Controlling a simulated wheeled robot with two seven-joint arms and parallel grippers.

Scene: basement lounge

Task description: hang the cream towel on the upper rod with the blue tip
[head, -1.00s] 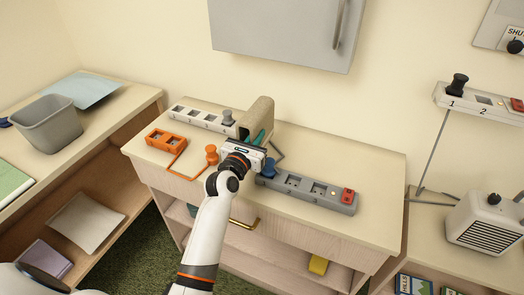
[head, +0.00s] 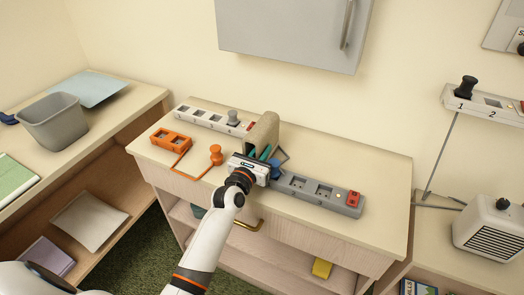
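A folded cream-beige piece (head: 264,131), which looks like the cream towel, stands upright just beyond my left gripper (head: 262,154). The gripper's teal fingers meet its lower part, and it moves with them, so the gripper appears shut on it. It is above the pale cabinet top, in front of the white power strip; whether its lower edge touches anything is hidden. No upper rod with a blue tip is in view. My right gripper is not in view.
The cabinet top (head: 385,172) holds a white power strip (head: 205,117), an orange socket block (head: 171,138), an orange plug (head: 216,155) and a grey power strip (head: 315,189). A grey wall cabinet (head: 290,30) hangs above. A white heater (head: 490,232) stands at right.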

